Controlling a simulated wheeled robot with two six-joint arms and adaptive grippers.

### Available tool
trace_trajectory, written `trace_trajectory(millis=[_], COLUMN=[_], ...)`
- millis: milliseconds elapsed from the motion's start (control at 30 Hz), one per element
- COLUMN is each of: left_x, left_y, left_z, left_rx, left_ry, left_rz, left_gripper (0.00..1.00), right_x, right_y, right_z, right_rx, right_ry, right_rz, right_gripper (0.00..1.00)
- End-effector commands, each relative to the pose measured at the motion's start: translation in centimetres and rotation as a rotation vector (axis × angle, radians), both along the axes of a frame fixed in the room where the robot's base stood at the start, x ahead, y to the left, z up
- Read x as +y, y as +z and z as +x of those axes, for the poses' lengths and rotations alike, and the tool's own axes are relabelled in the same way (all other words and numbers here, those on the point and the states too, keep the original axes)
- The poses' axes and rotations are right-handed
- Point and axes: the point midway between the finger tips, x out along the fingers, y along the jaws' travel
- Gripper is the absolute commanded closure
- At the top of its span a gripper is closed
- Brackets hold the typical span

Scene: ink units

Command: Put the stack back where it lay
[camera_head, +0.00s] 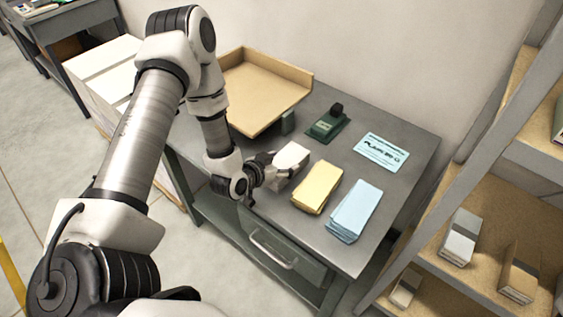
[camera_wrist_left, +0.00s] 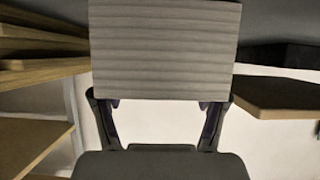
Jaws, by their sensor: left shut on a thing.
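A white stack of paper (camera_head: 292,156) is at the near left part of the grey table, beside the yellow stack (camera_head: 317,187). My left gripper (camera_head: 272,170) is shut on it from the left. In the left wrist view the stack's layered edge (camera_wrist_left: 165,50) fills the top middle, with the gripper's fingers (camera_wrist_left: 160,104) at its lower corners. Whether the stack touches the tabletop I cannot tell. A light blue stack (camera_head: 354,210) lies right of the yellow one. My right gripper is not in view.
The grey table (camera_head: 400,185) also bears a tan tray (camera_head: 258,90) at the back left, a dark green stamp-like device (camera_head: 327,124) and a pale blue printed card (camera_head: 381,152). Shelves with small boxes (camera_head: 460,237) stand at the right.

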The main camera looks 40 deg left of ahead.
Motion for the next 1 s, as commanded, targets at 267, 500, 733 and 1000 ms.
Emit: trace_trajectory(millis=[267, 500, 733, 1000], left_x=[0.0, 0.0, 0.1, 0.6], left_y=[-0.3, -0.2, 0.1, 2.9], left_z=[-0.1, -0.1, -0.3, -5.3], left_rx=[0.003, 0.002, 0.003, 0.003], left_ry=[0.0, 0.0, 0.002, 0.009], left_rz=[-0.001, -0.001, -0.001, -0.01], left_gripper=[0.24, 0.03, 0.03, 0.03], right_x=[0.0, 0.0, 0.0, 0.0], right_y=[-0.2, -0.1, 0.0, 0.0], right_z=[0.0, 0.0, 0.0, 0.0], right_rx=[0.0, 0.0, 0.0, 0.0], right_ry=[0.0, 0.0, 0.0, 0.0], right_rz=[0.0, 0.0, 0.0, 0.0], right_gripper=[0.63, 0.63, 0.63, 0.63])
